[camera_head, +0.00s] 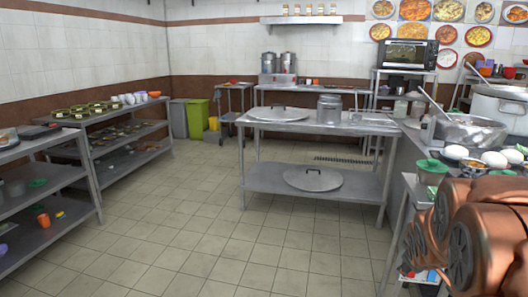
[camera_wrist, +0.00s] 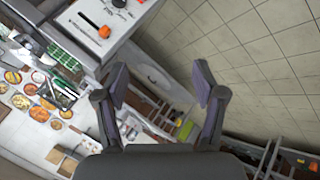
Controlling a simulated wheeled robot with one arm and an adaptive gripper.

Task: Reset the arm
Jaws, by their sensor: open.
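In the wrist view my gripper (camera_wrist: 160,88) is open and empty, with its two dark fingers spread apart. Nothing lies between the fingertips but a distant view of shelving and floor. In the head view a copper-coloured part of my arm (camera_head: 490,237) fills the lower right, folded close to the right-hand counter. The gripper itself does not show in the head view. The wrist view is strongly tilted.
A steel table (camera_head: 320,124) with lids and a pot (camera_head: 329,109) stands mid-room. Shelves (camera_head: 115,131) line the left wall. A counter at right holds a large steel bowl (camera_head: 470,133) and a stockpot (camera_head: 505,108). The tiled floor (camera_head: 190,240) in front is clear.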

